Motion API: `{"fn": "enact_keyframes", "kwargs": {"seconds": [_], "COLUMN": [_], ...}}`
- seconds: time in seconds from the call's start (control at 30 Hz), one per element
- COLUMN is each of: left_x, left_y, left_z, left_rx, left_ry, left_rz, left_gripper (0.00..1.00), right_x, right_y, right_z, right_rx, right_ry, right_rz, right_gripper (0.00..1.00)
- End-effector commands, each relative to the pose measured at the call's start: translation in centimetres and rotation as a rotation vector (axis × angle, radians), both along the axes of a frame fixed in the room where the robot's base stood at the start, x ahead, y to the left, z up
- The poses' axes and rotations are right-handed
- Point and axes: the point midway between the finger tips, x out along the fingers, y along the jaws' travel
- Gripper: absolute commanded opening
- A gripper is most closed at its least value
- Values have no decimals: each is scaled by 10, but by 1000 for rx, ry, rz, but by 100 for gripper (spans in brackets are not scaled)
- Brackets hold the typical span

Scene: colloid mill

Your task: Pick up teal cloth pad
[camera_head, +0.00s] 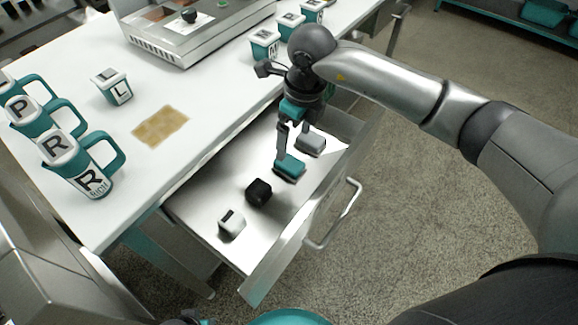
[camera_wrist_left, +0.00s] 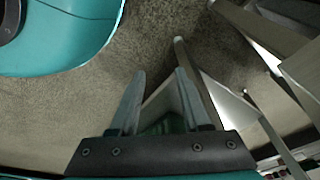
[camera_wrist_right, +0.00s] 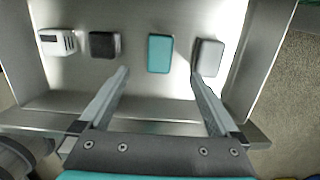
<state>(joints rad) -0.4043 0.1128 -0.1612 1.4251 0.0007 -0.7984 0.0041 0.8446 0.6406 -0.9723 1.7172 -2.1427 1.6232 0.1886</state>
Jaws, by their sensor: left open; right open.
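The teal cloth pad (camera_head: 290,166) lies in the open drawer (camera_head: 197,205), between a black block and a grey pad. It also shows in the right wrist view (camera_wrist_right: 160,54), lying flat beyond my fingertips and roughly centred between them. My right gripper (camera_head: 293,143) is over the drawer, just above the teal pad in the head view. Its fingers are open and empty in the right wrist view (camera_wrist_right: 160,75). My left gripper (camera_wrist_left: 160,75) is open and empty, above the floor near the drawer's handle side.
In the drawer are a grey pad (camera_head: 311,144), a black block (camera_head: 259,191) and a white block (camera_head: 231,223). The drawer handle (camera_head: 335,215) sticks out in front. The white table (camera_head: 100,220) bears lettered jugs (camera_head: 85,165), cups (camera_head: 113,88), a brown patch (camera_head: 160,126) and a metal machine (camera_head: 180,35).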

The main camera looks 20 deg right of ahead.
Motion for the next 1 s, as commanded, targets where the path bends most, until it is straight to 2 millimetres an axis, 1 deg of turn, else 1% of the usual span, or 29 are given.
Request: {"fn": "enact_keyframes", "kwargs": {"seconds": [0.03, 0.3, 0.43, 0.67, 0.77, 1.0], "left_x": [2, 11, 14, 17, 22, 36], "left_y": [-2, -10, -12, -14, -15, -17], "left_z": [2, 23, 31, 37, 43, 66], "left_rx": [-3, -13, -16, -17, -19, -25], "left_ry": [-3, -5, -6, -11, -24, -63], "left_rz": [0, 2, 4, 5, 5, 6], "left_gripper": [47, 47, 47, 47, 47, 47], "right_x": [0, 3, 4, 5, 5, 7], "right_y": [1, 3, 4, 4, 5, 7], "right_z": [-9, -38, -47, -53, -61, -85], "right_rx": [0, 1, 1, 0, 1, 1], "right_ry": [4, 3, 1, 1, 2, 2], "right_rz": [0, 0, 1, 1, 1, 0], "right_gripper": [98, 98, 98, 98, 98, 98]}}
